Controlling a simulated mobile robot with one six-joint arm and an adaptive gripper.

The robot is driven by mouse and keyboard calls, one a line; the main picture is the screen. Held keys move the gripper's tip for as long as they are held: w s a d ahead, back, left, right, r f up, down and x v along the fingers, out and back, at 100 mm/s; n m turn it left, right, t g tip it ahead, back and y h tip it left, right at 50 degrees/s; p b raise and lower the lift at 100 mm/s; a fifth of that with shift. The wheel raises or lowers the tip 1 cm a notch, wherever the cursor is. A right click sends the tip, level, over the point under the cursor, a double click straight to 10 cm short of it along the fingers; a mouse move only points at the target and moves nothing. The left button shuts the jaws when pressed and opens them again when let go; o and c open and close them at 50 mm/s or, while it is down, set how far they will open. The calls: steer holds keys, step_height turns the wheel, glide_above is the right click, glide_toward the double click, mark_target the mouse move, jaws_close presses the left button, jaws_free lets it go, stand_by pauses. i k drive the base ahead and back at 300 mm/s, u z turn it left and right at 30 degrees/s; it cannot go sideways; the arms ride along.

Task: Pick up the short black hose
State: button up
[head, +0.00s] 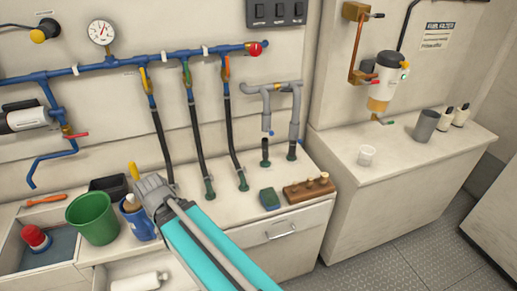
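A short black hose (265,149) stands upright on the counter below the left grey pipe, with a green fitting at its foot. Its top end is apart from the pipe above it. Three longer black hoses hang from the blue pipe: one below a yellow valve (161,145), one below a green valve (197,145) and one below an orange valve (234,135). My gripper (152,186) is at the end of my teal arm, left of the short hose and in front of the longer hoses. Its fingers are too small and overlapped to tell whether they are open.
A green bucket (93,218), a blue container (138,221) and a black bin (109,186) stand on the left. A green sponge (270,199) and a wooden rack (309,190) lie at the counter's front. A clear cup (367,154) and grey cup (426,126) stand on the right counter.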

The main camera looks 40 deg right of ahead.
mark_target(265, 141)
steer(key=k, duration=1.1)
steer(key=z, duration=1.4)
steer(key=i, duration=1)
